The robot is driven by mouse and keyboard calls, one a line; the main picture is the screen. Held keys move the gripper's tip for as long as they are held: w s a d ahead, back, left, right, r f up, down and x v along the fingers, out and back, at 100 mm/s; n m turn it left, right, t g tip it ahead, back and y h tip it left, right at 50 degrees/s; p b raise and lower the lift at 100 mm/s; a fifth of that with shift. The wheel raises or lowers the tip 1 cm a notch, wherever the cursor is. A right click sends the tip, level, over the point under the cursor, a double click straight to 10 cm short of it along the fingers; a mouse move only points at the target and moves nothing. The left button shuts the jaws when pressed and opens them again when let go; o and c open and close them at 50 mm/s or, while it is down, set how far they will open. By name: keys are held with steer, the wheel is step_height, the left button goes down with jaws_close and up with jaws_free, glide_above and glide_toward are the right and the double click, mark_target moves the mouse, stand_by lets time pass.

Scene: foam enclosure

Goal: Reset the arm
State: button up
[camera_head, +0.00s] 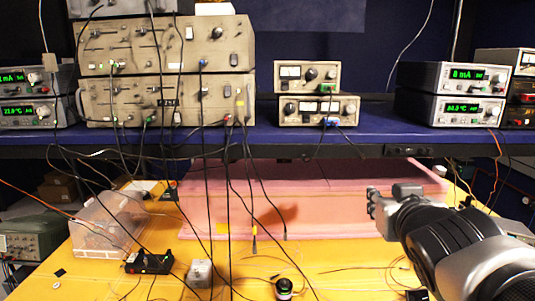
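My arm (450,245) reaches in from the lower right corner of the head view, over the yellow table. My gripper (374,203) is at its far end, pointing left and away, in front of the pink foam enclosure (330,195). The gripper is small and seen from behind and the side. I cannot tell whether its fingers are open or shut. No held object shows at its tip. A dark shadow lies on the foam to the left of it.
A blue shelf (300,124) with stacked instruments (165,45) runs above the table. Black cables (207,170) hang from it over the left half. A clear plastic box (108,222), a black box (149,262) and a metal block (199,273) stand on the yellow table (330,270).

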steer(key=s+a+f+g+y+b, duration=0.1)
steer(key=s+a+f+g+b, duration=0.2)
steer(key=s+f, duration=0.5)
steer(key=s+a+f+g+y+b, duration=0.1)
steer(key=s+a+f+g+b, duration=0.1)
steer(key=s+f, duration=0.6)
steer(key=s+a+f+n+g+b, duration=0.1)
steer(key=s+a+f+g+b, duration=0.2)
steer(key=s+f, duration=0.5)
step_height(320, 180, down, 4)
steer(key=shift+a+f+g+y+b, duration=0.15)
steer(key=shift+a+g+y+b, duration=0.25)
steer(key=shift+g, duration=0.4)
steer(key=shift+w, duration=0.1)
